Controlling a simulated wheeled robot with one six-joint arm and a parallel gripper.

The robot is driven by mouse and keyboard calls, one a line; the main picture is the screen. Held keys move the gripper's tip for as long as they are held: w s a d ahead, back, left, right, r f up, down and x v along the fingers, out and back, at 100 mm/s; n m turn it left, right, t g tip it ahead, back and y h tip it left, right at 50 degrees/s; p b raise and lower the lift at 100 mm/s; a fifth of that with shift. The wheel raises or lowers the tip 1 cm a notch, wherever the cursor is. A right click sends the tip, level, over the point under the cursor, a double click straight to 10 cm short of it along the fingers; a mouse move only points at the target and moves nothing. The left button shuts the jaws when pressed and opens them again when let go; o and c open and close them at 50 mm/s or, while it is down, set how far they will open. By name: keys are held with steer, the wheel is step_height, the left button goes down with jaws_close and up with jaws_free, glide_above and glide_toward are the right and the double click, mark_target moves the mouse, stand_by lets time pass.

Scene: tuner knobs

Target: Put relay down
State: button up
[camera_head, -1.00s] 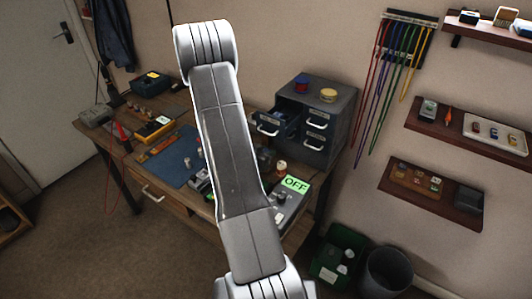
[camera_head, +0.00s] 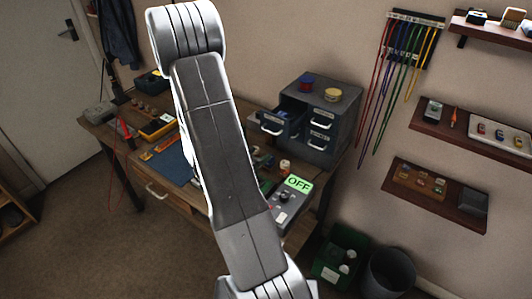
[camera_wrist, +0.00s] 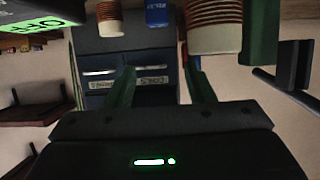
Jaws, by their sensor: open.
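My gripper (camera_wrist: 160,85) shows in the wrist view with its two green fingers spread and nothing between them. The wrist picture is upside down. A small blue block with white lettering (camera_wrist: 157,12), which looks like the relay, is at the top edge, apart from the fingers and partly cut off by the frame. In the head view my arm hides the gripper, and I cannot make out the relay for certain there.
Copper-banded cylinders (camera_wrist: 214,22) and a green part (camera_wrist: 262,30) flank the blue block. The grey drawer cabinet (camera_head: 335,112) has a drawer open on the workbench (camera_head: 150,187). A device with a green OFF display (camera_head: 298,184) stands near the bench's right end.

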steer(key=shift+v, duration=2.05)
